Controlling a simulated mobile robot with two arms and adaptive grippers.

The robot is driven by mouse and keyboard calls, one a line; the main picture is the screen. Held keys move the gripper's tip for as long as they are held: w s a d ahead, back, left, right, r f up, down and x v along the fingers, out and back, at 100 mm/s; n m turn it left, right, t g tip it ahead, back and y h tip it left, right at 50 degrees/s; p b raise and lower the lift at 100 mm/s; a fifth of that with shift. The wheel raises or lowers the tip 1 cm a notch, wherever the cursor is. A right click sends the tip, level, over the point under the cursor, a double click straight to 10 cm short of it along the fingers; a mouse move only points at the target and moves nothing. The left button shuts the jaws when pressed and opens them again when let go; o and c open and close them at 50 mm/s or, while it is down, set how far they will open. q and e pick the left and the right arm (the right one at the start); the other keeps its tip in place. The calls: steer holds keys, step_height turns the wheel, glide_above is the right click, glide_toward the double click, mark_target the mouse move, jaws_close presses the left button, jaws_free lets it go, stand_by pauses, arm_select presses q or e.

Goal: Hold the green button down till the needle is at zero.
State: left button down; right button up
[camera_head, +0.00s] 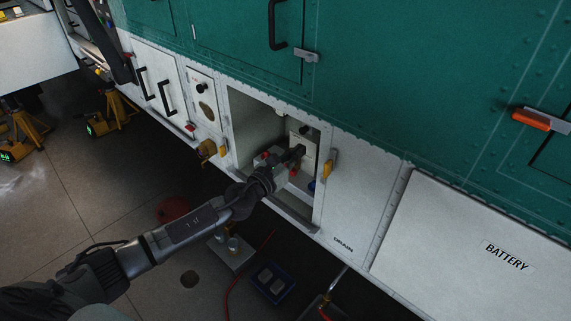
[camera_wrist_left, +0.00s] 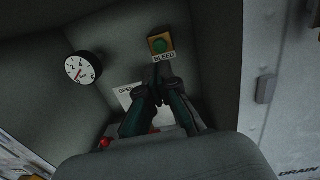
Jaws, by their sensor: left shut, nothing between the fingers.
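The green button (camera_wrist_left: 159,44) sits in a yellow square housing on the back wall of an open bay, above a "BLEED" label. The round white gauge (camera_wrist_left: 82,67) is on the wall left of it in the left wrist view. Its red needle slants near the lower part of the dial; the exact reading is too small to tell. My left gripper (camera_wrist_left: 162,82) is shut and empty, its tips just below the label. The button shows uncovered above the tips; I see no contact. In the head view my left gripper (camera_head: 297,153) reaches into the bay. My right gripper is out of view.
The open bay (camera_head: 236,120) has side walls and a lower sill close around my arm. A yellow latch (camera_head: 328,164) stands at its right edge. A red part (camera_wrist_left: 104,142) shows low in the bay. A blue box (camera_head: 273,282) and red hose lie on the floor.

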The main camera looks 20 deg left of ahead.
arm_select(q)
steer(key=v, duration=0.4)
steer(key=shift+s+b, duration=0.3)
steer(key=shift+s, duration=0.1)
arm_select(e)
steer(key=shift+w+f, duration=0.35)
arm_select(q)
steer(key=shift+r, duration=0.1)
